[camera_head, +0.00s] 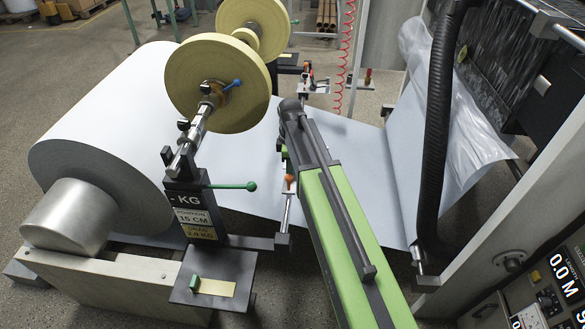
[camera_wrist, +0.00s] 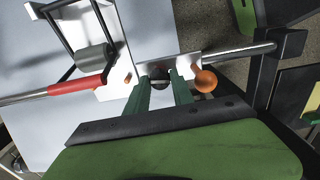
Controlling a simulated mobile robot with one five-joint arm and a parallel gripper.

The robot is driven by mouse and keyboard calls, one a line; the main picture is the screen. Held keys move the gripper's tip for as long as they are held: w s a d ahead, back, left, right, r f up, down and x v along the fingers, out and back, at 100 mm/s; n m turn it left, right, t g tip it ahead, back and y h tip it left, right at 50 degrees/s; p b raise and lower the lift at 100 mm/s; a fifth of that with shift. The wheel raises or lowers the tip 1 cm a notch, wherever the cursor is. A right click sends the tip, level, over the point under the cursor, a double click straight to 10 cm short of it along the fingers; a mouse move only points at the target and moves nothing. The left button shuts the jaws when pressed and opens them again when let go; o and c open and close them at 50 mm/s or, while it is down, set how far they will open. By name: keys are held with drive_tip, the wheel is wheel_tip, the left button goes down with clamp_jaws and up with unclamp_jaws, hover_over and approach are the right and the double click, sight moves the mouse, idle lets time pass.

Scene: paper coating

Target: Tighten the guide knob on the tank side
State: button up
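In the wrist view, a small dark round knob (camera_wrist: 160,82) sits on a white bracket (camera_wrist: 150,68) carried on a metal rod. My gripper (camera_wrist: 160,84) has its two green fingers apart, one on either side of the dark knob; I cannot tell whether they touch it. An orange ball (camera_wrist: 205,81) is just right of the right finger. In the head view, my green arm (camera_head: 335,215) reaches away over the paper web and hides the bracket and my fingertips. An orange ball handle (camera_head: 290,180) shows left of the arm.
A large paper roll (camera_head: 110,110) and a tape reel stand (camera_head: 190,205) with a green-tipped lever (camera_head: 235,186) are left of my arm. A black hose (camera_head: 440,110) and a machine frame with a display panel (camera_head: 565,275) are on the right. A second guide (camera_head: 310,87) stands farther back.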

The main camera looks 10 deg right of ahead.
drive_tip(key=shift+d, duration=0.4)
clamp_jaws()
drive_tip(key=shift+a, duration=0.3)
drive_tip(key=shift+a+m, duration=0.15)
drive_tip(key=shift+m, duration=0.55)
drive_tip(key=m, duration=1.1)
drive_tip(key=shift+w, duration=0.1)
drive_tip(key=m, duration=0.4)
drive_tip(key=shift+m, duration=0.5)
